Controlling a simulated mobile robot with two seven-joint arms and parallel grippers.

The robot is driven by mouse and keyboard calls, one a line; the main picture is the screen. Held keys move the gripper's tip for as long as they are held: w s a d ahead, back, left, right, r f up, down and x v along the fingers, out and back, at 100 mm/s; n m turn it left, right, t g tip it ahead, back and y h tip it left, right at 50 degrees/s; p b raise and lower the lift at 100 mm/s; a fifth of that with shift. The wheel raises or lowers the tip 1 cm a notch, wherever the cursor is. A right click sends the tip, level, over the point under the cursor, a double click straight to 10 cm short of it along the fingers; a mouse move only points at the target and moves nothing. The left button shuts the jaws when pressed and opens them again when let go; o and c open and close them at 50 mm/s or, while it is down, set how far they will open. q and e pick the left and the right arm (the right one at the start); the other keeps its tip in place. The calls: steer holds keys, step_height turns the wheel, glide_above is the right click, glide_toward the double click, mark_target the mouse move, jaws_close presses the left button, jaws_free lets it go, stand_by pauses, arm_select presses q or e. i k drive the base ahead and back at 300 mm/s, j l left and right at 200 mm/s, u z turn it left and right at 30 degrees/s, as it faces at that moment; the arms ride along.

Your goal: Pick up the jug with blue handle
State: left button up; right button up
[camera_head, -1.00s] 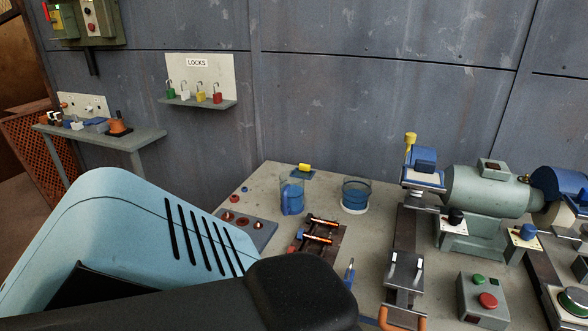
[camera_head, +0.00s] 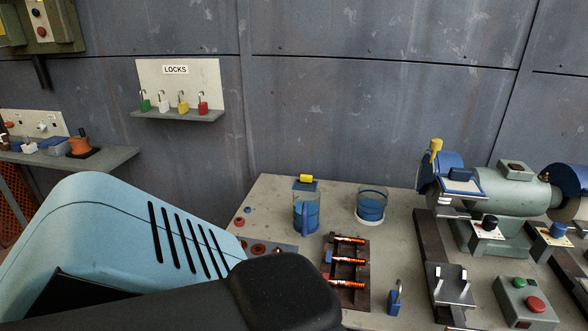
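The jug with the blue handle (camera_head: 298,213) stands upright on the workbench (camera_head: 278,194), left of its middle. It is see-through with blue inside, and its blue handle faces my side. Neither gripper shows in the head view. A light blue shell and a black rounded link, which look like parts of my own body, fill the lower left and hide the bench's near left part.
A round beaker with blue contents (camera_head: 371,206) stands right of the jug. A yellow-topped item (camera_head: 305,180) is close behind it. A rack with copper-coloured rods (camera_head: 347,262) and a blue padlock (camera_head: 395,299) lie nearer. A grinder (camera_head: 497,203) stands on the right.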

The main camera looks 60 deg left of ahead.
mark_target(306, 198)
steer(key=k+j, duration=0.2)
steer(key=j, duration=0.2)
steer(key=k+j, duration=0.2)
steer(key=j, duration=0.2)
steer(key=k+j, duration=0.2)
steer(key=j, duration=0.15)
steer(key=k+j, duration=0.15)
steer(key=j, duration=0.25)
